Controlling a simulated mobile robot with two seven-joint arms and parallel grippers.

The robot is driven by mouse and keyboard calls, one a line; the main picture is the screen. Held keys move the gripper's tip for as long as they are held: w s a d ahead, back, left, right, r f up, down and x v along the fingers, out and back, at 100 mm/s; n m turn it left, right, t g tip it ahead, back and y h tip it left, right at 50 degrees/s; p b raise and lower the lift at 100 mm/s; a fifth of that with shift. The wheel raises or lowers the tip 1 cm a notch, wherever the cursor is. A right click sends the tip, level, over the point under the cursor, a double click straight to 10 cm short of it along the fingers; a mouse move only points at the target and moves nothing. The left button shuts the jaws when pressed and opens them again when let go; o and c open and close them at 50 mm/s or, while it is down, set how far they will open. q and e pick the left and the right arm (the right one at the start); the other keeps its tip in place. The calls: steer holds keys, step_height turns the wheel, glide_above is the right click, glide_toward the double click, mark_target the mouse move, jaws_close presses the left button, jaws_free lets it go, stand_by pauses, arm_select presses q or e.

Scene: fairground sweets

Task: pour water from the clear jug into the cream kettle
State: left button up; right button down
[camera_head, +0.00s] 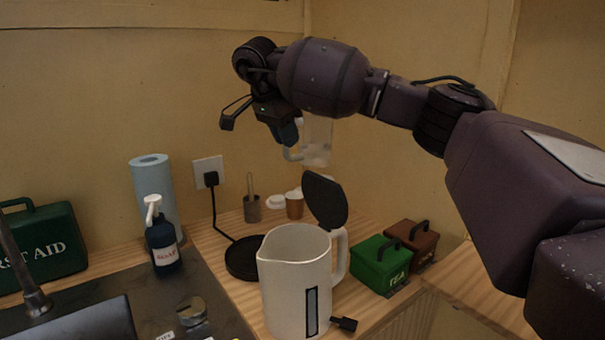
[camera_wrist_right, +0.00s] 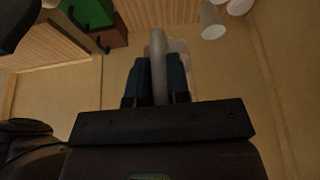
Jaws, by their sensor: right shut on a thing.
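The cream kettle (camera_head: 289,280) stands upright on the wooden counter with its dark lid (camera_head: 326,200) open. The clear jug (camera_head: 317,143) is held in the air above and behind the kettle, near the back wall, and looks roughly upright. My right gripper (camera_head: 291,139) is shut on the jug's pale handle. In the right wrist view the handle (camera_wrist_right: 158,65) shows between the two blue fingers of the gripper (camera_wrist_right: 157,80), with part of the clear body behind it. I cannot tell how much water the jug holds. My left gripper is not in view.
A dark kettle base (camera_head: 243,260) with a cord to the wall socket sits left of the kettle. A green tin (camera_head: 379,264) and a brown tin (camera_head: 412,243) stand to the right. Cups (camera_head: 294,204), a soap bottle (camera_head: 162,243) and a paper roll (camera_head: 153,183) stand behind and left.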

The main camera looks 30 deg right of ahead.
steer(key=s+a+n+t+p, duration=0.1)
steer(key=s+a+n+p, duration=0.3)
steer(key=a, duration=0.9)
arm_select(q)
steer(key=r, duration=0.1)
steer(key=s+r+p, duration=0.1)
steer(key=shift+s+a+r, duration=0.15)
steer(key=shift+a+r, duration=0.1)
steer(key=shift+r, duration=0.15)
arm_select(e)
steer(key=s+a+f, duration=0.1)
steer(key=s+a, duration=0.7)
steer(key=s, duration=0.3)
steer(key=s+a+f, duration=0.2)
steer(key=s+a, duration=0.6)
steer(key=s, duration=0.4)
steer(key=shift+a+f+m, duration=0.25)
steer(key=shift+f+m, duration=0.05)
steer(key=shift+y, duration=0.3)
